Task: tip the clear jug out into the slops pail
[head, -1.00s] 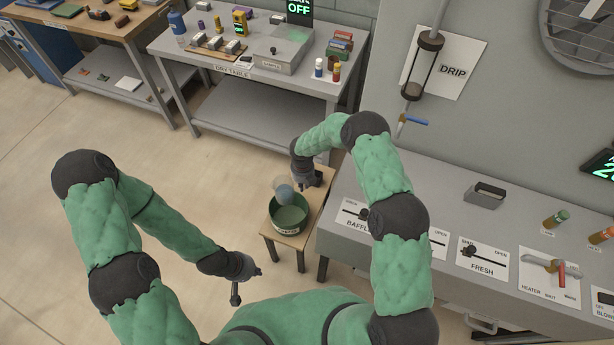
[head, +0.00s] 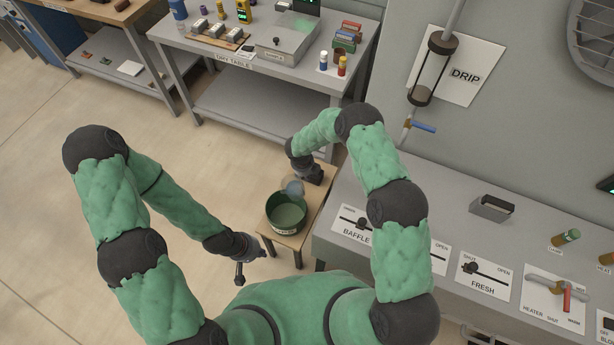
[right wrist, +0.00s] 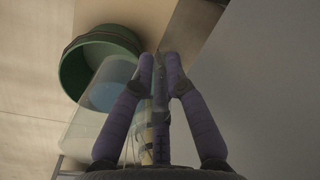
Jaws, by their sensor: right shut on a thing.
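The clear jug (head: 293,187) is at the back rim of the dark green slops pail (head: 273,221), partly over its mouth. The right wrist view shows the jug (right wrist: 78,133) leaning, with a pale blue patch inside and its far end near the pail (right wrist: 70,72). My right gripper (head: 303,180) is shut on the jug's handle side; its purple fingers (right wrist: 160,62) meet there in the right wrist view. Whether liquid is running out cannot be told. My left gripper (head: 251,267) is empty, fingers spread, to the front left of the pail.
The pail stands on a small wooden stool (head: 314,207). The grey bench (head: 400,175) with sliders and valves is close on its right. The dry table (head: 215,60) is behind. The floor on the left is clear.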

